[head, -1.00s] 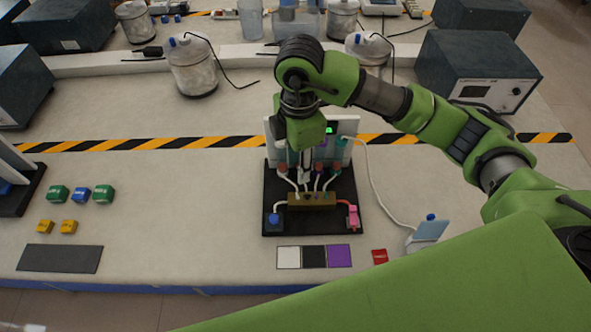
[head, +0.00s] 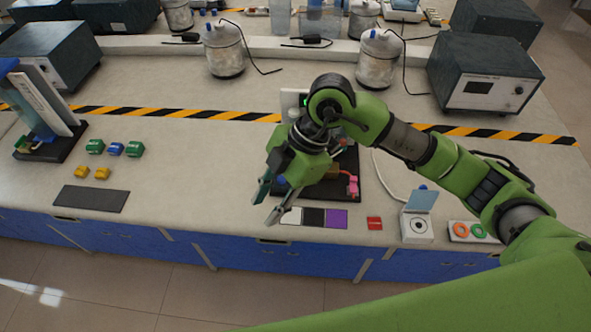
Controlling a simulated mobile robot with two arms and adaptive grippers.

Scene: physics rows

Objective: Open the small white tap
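My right gripper (head: 265,210) is in the head view, with its two fingers apart and nothing between them. It points down and to the left, over the front left part of the black board (head: 362,193). The small white tap cannot be made out; my gripper and arm cover most of the board and its tubes. A pink part (head: 352,186) shows at the board's right side, and a bit of a blue part (head: 281,181) shows beside the fingers. My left gripper is not in view.
White, black (head: 314,218) and purple (head: 337,219) squares lie in front of the board, with a red piece (head: 374,223) to their right. A white box (head: 416,229) with a raised lid stands further right. Green, blue and yellow blocks (head: 103,173) lie left.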

